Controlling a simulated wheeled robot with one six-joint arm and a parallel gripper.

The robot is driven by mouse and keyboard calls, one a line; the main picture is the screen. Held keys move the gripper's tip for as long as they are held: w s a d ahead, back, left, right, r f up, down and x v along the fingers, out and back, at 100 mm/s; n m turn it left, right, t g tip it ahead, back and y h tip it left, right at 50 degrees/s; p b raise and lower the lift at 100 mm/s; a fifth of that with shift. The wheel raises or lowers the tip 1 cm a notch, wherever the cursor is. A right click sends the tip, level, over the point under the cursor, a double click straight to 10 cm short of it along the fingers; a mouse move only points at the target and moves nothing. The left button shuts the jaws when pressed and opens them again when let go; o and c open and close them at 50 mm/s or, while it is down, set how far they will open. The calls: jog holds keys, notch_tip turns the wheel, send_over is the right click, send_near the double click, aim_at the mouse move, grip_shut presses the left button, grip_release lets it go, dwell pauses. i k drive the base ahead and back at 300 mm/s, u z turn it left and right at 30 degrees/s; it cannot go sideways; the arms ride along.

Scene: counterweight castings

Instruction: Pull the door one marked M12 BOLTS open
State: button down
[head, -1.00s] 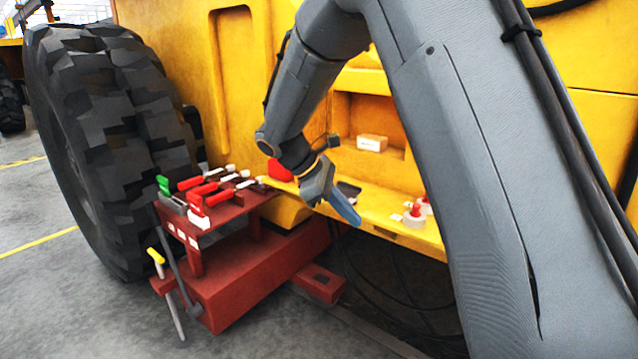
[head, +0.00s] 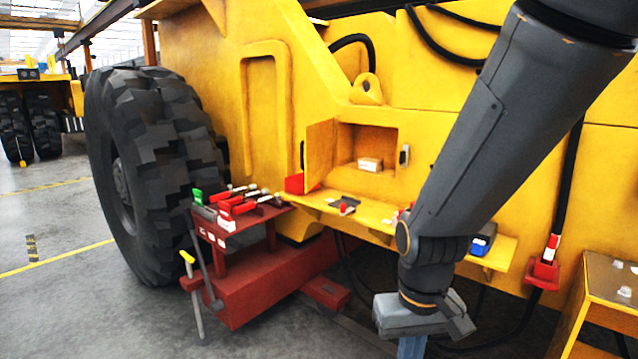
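A small yellow door (head: 320,153) stands swung out at the left side of a recess (head: 350,140) in the yellow machine body. A pale box (head: 370,164) sits inside the recess. I can read no M12 BOLTS marking on the door or anywhere else. My gripper (head: 411,348) points down at the bottom edge of the head view, below and right of the door and apart from it. Only part of its blue fingers shows, so I cannot tell whether it is open or shut.
A yellow shelf (head: 372,213) under the recess bears small items and a blue box (head: 484,238). A red stand (head: 268,273) with clamps is at left, beside a large tyre (head: 150,160). A yellow bench (head: 605,292) is at lower right. Grey floor lies open at left.

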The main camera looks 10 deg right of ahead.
aim_at(318, 141)
jog(key=u, duration=0.25)
jog(key=k, duration=0.25)
jog(key=z, duration=1.35)
jog(key=i, duration=1.05)
jog(key=u, duration=0.45)
